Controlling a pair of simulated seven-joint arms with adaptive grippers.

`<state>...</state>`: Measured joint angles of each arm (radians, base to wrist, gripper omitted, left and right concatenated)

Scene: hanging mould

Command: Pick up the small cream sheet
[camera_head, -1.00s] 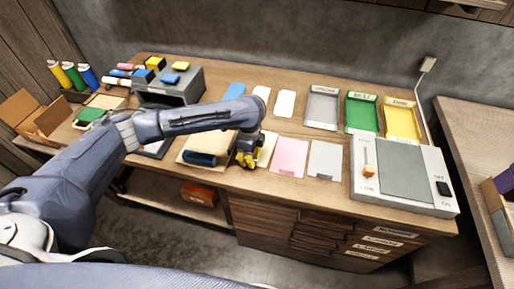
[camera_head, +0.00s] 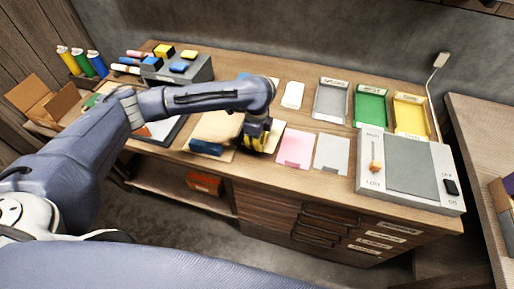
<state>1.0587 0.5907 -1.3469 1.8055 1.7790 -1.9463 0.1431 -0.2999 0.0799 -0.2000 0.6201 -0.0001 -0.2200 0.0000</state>
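A cream sheet (camera_head: 274,139) lies flat on the wooden worktop, left of the pink sheet. It is partly covered by my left gripper (camera_head: 254,146), which points down at its left part. The yellow-and-black fingers are over or on the sheet; I cannot tell if they touch it, or if they are open or shut. A smaller pale sheet (camera_head: 293,95) lies behind. Another small pale sheet beside it is mostly hidden by my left arm. My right gripper is not in view.
A pink sheet (camera_head: 294,149) and a grey sheet (camera_head: 332,154) lie to the right. Grey (camera_head: 331,99), green (camera_head: 370,105) and yellow (camera_head: 410,115) trays stand behind. A grey machine (camera_head: 413,165) with an orange-handled lever is at right. A tan board (camera_head: 217,129) lies left of the gripper.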

